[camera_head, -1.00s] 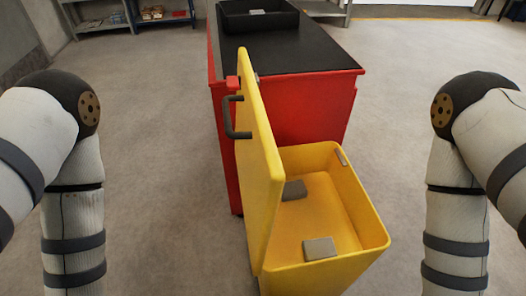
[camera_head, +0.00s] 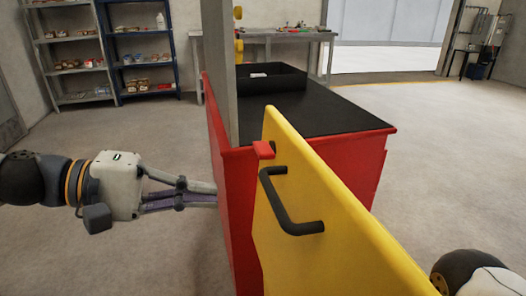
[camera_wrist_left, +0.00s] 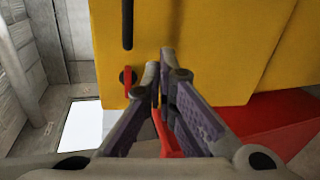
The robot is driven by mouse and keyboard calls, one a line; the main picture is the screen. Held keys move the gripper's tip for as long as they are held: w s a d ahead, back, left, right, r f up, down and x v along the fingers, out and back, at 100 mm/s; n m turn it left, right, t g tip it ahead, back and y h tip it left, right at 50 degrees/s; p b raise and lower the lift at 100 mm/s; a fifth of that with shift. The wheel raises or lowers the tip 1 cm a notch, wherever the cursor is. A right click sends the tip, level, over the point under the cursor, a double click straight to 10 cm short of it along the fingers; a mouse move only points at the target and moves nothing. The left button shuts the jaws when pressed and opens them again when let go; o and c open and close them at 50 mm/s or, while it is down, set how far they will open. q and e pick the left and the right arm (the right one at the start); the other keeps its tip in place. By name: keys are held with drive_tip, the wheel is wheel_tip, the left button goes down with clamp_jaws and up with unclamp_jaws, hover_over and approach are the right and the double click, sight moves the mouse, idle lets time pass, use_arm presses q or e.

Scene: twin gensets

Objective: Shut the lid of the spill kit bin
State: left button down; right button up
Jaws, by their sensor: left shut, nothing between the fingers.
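The spill kit bin's yellow lid (camera_head: 335,210) stands up open in the head view, with a black bar handle (camera_head: 290,205) and a small red catch (camera_head: 264,150) on its outer face. The bin's body is hidden behind the lid. My left gripper (camera_head: 210,197) reaches in from the left, shut and empty, with its tips near the red cabinet's side, left of the lid. In the left wrist view the shut fingers (camera_wrist_left: 163,68) point towards the yellow lid (camera_wrist_left: 225,45), with the handle (camera_wrist_left: 127,22) just left of them. I cannot tell whether they touch it. My right gripper is out of view.
A red cabinet (camera_head: 228,215) with a black top and a black tray (camera_head: 262,84) stands behind the lid. A tall grey upright (camera_head: 218,70) rises at its left. Shelves (camera_head: 145,60) line the back wall. Open floor lies on both sides.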

use_arm(q)
drive_tip(key=w+a+r+m+h, duration=0.1)
drive_tip(key=a+r+h, duration=0.1)
drive_tip(key=a+r, duration=0.35)
drive_tip(key=b, duration=0.2)
approach(286, 137)
drive_tip(key=shift+t, duration=0.4)
drive_tip(key=x, duration=0.6)
drive_tip(key=shift+s+d+f, duration=0.15)
drive_tip(key=shift+s, duration=0.05)
drive_tip(key=shift+w+d, duration=0.1)
drive_tip(key=shift+d, duration=0.3)
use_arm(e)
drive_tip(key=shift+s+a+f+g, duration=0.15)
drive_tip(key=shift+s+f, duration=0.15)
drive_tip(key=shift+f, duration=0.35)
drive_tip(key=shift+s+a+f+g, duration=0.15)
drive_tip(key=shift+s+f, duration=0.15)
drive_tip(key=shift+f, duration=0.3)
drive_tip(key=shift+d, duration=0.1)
